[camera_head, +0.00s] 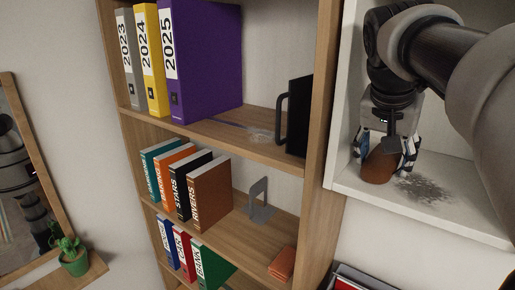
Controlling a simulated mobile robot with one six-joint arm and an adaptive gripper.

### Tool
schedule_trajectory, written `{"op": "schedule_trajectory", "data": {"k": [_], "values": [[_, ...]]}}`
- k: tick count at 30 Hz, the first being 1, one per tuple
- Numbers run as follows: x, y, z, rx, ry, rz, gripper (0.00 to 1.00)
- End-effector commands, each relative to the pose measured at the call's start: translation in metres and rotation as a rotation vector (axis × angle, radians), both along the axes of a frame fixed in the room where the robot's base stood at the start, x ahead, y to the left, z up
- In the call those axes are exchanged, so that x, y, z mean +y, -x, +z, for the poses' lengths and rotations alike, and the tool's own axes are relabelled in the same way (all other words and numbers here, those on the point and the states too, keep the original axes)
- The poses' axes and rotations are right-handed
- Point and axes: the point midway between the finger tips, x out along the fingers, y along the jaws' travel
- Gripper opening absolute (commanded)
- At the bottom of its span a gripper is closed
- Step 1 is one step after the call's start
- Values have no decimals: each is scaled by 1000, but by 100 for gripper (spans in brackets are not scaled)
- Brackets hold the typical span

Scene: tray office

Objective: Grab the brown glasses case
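A brown rounded case (379,168), which looks like the glasses case, lies on the floor of the white shelf compartment at the right. My gripper (386,156) points down over it, with its fingers spread wide, one on each side of the case. The left finger is close to the case's left side, and the right finger is by its right side. I cannot make out whether either finger touches it. The upper part of the case is partly hidden behind my gripper.
A dark speckled patch (423,188) marks the white shelf (346,184) right of the case. The compartment's left wall is close to my gripper.

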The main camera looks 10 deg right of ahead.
Motion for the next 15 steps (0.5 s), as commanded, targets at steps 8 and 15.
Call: {"op": "schedule_trajectory", "data": {"k": [8,15], "values": [[0,0,0,0,0,0,36],[0,0,1,-1,0,0,24]]}}
